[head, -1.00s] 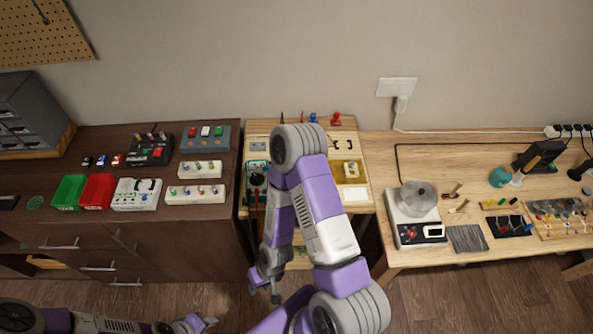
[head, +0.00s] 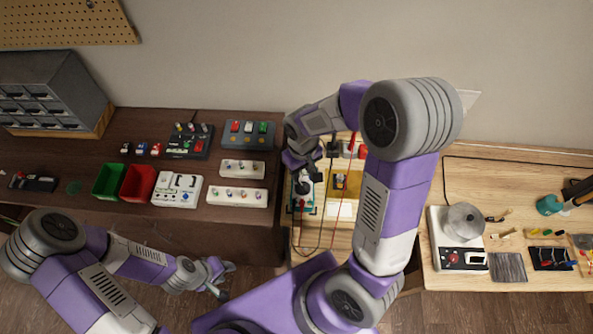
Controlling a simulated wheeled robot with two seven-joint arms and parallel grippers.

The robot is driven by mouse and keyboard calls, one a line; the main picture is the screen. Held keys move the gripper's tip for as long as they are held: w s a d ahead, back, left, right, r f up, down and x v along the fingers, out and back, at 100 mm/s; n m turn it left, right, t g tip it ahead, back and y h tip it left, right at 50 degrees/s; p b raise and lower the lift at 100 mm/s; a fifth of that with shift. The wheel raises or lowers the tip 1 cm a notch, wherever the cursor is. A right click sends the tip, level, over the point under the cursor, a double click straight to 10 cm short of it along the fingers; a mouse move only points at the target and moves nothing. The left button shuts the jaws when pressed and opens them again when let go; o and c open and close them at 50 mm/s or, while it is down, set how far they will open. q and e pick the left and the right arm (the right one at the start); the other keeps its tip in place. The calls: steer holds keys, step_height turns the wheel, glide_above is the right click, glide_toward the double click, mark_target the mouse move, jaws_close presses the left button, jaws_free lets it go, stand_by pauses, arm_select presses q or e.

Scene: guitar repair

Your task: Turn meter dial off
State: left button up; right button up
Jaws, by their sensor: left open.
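The meter (head: 302,201) is a teal-edged unit with a dark dial (head: 303,187) on its face. It lies at the left of the narrow middle table in the head view. My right gripper (head: 301,170) points down just above the dial and hides part of the meter's upper end. I cannot tell whether its fingers touch the dial, or whether they are open or shut. My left gripper (head: 218,278) is open and empty, low in front of the dark cabinet, away from the meter.
Dark and red leads run by the meter, beside a yellow tray (head: 346,184). The dark cabinet top at left holds a green bin (head: 109,181), a red bin (head: 138,183) and several switch boxes. A scale (head: 459,241) stands on the right bench.

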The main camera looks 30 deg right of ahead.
mark_target(303, 187)
steer(key=s+f, duration=0.2)
steer(key=shift+f, duration=0.35)
steer(key=f, duration=0.1)
steer(key=w+f+b, duration=0.1)
steer(key=f, duration=0.1)
steer(key=shift+s+f, duration=0.15)
steer(key=shift+s, duration=0.1)
steer(key=shift+w, duration=0.1)
steer(key=shift+c, duration=0.2)
steer(key=shift+c, duration=1.1)
jaws_close()
